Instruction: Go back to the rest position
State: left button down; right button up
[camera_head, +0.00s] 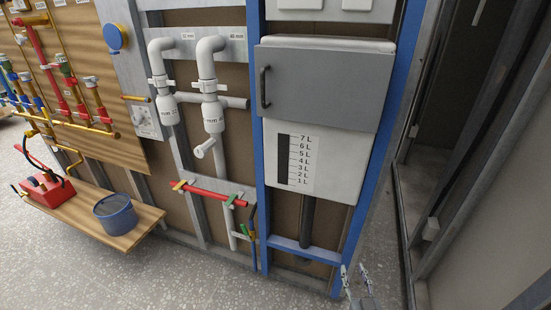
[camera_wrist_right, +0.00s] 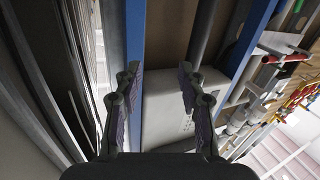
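My right gripper (camera_head: 356,276) shows at the bottom edge of the head view, below and to the right of the white cistern. It is open and its fingers are apart with nothing between them. In the right wrist view the two fingers (camera_wrist_right: 158,100) point toward the white cistern and the blue frame, with a gap between them. My left gripper is not in view.
The cistern (camera_head: 345,160) with a grey door (camera_head: 325,80) hangs in a blue frame (camera_head: 385,150). White pipes (camera_head: 212,90) and a red pipe (camera_head: 215,193) are to its left. A wooden bench (camera_head: 85,215) holds a blue bucket (camera_head: 115,214) and red toolbox (camera_head: 45,190). Grey floor is clear in front.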

jog(key=s+d+f+g+h+p, duration=0.1)
jog(key=s+d+f+g+p, duration=0.2)
jog(key=s+f+g+p, duration=0.95)
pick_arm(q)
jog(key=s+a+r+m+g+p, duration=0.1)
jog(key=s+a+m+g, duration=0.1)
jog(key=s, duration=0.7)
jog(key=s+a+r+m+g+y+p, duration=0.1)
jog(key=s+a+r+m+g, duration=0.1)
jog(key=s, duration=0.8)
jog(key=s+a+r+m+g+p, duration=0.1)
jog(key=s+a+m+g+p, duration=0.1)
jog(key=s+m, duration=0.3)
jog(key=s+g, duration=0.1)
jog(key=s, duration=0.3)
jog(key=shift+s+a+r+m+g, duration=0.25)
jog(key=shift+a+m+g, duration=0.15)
pick_arm(e)
jog(key=s+f+g, duration=0.2)
jog(key=s+f, duration=0.1)
jog(key=s, duration=1.1)
jog(key=s+f+m+g, duration=0.1)
jog(key=s+f+g, duration=0.1)
jog(key=s, duration=1.2)
jog(key=shift+d+f, duration=0.45)
jog(key=shift+f, duration=0.1)
